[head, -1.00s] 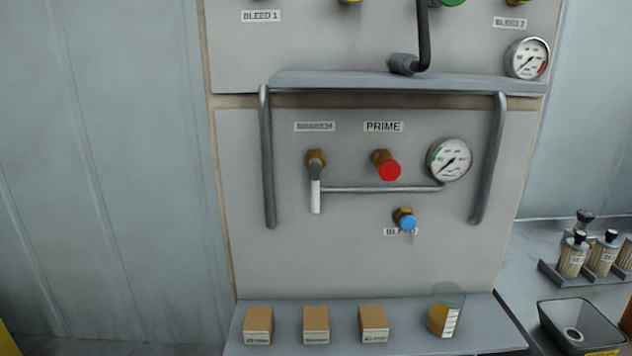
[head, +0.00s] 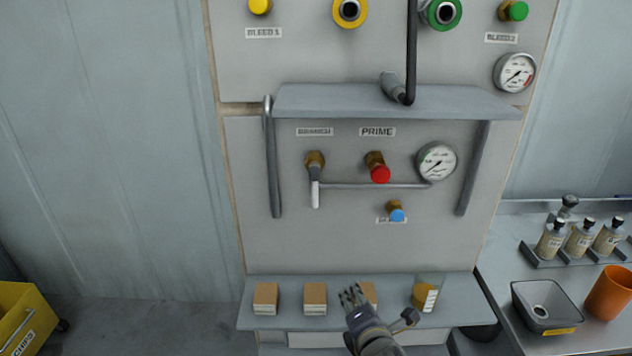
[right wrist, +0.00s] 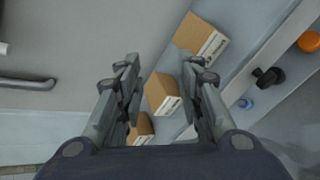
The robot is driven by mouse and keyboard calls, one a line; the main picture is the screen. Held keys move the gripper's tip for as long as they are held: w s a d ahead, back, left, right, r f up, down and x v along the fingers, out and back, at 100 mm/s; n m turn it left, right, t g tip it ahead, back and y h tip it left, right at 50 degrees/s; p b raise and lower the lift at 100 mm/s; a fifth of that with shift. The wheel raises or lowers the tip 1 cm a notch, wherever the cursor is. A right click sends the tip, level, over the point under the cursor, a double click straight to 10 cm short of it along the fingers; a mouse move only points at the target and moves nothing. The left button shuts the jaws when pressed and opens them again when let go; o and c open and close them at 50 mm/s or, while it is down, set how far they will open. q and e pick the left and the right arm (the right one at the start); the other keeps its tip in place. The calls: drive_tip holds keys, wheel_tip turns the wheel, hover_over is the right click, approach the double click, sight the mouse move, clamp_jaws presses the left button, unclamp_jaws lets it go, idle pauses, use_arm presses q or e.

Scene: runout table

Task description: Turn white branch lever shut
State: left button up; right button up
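The white branch lever (head: 315,193) hangs straight down from a brass valve (head: 314,160) below the BRANCH label (head: 314,132). It stands crosswise to the horizontal pipe (head: 375,185) that runs right toward the gauge. My right gripper (head: 353,295) is low in the head view, well below and right of the lever, in front of the lower shelf. In the right wrist view, its two fingers (right wrist: 160,85) are apart with nothing gripped between them. My left gripper is in no view.
A red PRIME knob (head: 380,174) and a blue knob (head: 396,213) sit right of the lever. An upper shelf (head: 450,100) juts out above.

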drive_tip(key=w+a+r+n+t+y, duration=0.1)
drive_tip(key=w+a+r+n+t, duration=0.15)
drive_tip(key=r+n, duration=0.55)
drive_tip(key=n+t+y+p, duration=0.2)
drive_tip(key=n, duration=0.3)
approach(315, 192)
drive_tip(key=p+x, duration=0.1)
drive_tip(key=x, duration=1)
drive_tip(key=shift+p, duration=0.4)
drive_tip(key=shift+s, duration=0.1)
drive_tip(key=shift+c, duration=0.3)
clamp_jaws()
